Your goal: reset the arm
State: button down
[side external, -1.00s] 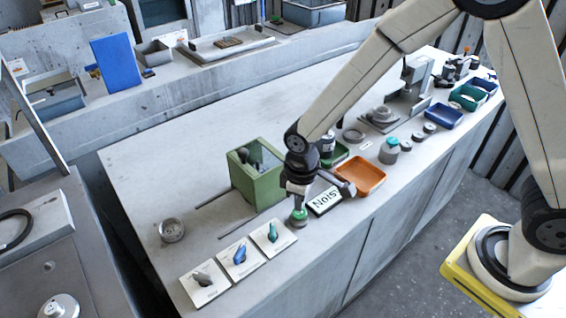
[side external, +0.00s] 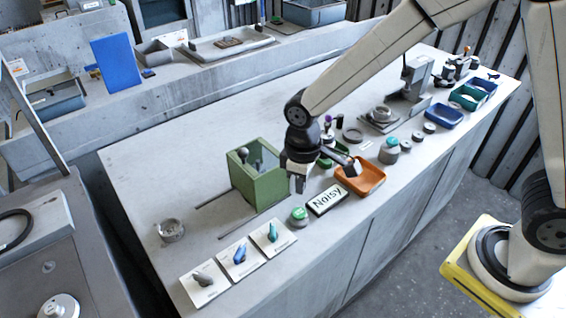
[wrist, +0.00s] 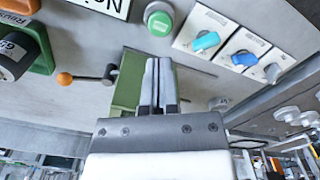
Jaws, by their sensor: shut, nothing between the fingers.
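My gripper (side external: 298,184) is shut and empty. In the side external view it hangs above the bench, between the green box and the "Noisy" sign (side external: 328,199). The wrist view shows its two fingers (wrist: 158,80) pressed together. A green push button (side external: 299,214) stands on the bench just below my gripper, apart from it. The button also shows at the top of the wrist view (wrist: 160,22). The green open box (side external: 258,183) stands left of my gripper with knobbed rods in it.
Three switch plates with grey, blue (side external: 240,256) and teal knobs lie at the front left. An orange tray (side external: 366,178) stands right of my gripper, with bins and parts beyond. The bench's back left is clear.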

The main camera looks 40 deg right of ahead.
jog(key=shift+s+d+r, duration=0.1)
jog(key=shift+d+r, duration=0.05)
jog(key=shift+d, duration=0.35)
jog(key=s+d+r+m+t, duration=0.2)
jog(key=s+d+m, duration=0.4)
jog(key=d, duration=0.6)
jog(key=shift+s+d+t, duration=0.25)
jog(key=shift+s+t, duration=0.05)
jog(key=shift+s, duration=0.8)
